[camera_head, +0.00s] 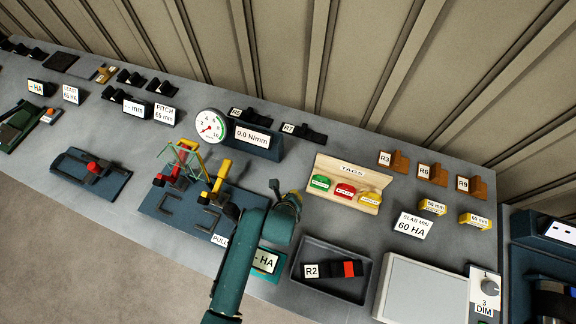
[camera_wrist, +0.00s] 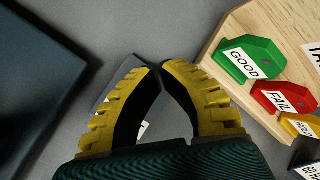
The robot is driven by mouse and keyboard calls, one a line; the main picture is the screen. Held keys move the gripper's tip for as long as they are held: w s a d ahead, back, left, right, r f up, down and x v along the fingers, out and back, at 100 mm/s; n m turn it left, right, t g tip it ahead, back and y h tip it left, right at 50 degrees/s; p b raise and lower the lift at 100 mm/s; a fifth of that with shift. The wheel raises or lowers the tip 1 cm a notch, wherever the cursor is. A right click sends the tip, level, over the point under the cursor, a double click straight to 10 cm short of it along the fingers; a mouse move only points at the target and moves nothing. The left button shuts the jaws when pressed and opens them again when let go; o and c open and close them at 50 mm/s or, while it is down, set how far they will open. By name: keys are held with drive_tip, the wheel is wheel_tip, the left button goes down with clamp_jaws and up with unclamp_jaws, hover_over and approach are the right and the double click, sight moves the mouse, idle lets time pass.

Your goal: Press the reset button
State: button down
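No label reading "reset" is legible in either view. A small orange-red button on a grey box (camera_head: 50,115) is at the far left of the bench, and a red knob (camera_head: 93,168) sits on a dark blue fixture nearer the front; I cannot tell whether either is the reset button. My gripper (camera_wrist: 160,68) has yellow fingers with black pads. Its tips meet with nothing visible between them. It is over the bench, just left of the wooden tag board (camera_wrist: 213,48). A partly hidden grey piece with white shows behind the fingers. In the head view my arm mostly hides the gripper.
A dial gauge (camera_head: 209,127) and a 0.0 N/mm display (camera_head: 253,137) stand behind a blue plate with a red and yellow mechanism (camera_head: 216,180). The tag board (camera_head: 330,187) is right of my arm. A dark tray (camera_head: 319,253) holds an R2 piece.

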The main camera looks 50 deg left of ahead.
drive_tip(key=shift+r+p, duration=0.4)
drive_tip(key=shift+r, duration=0.15)
wheel_tip(320, 180, up, 5)
drive_tip(key=p, duration=0.5)
drive_tip(key=shift+r, duration=0.15)
idle(0.5)
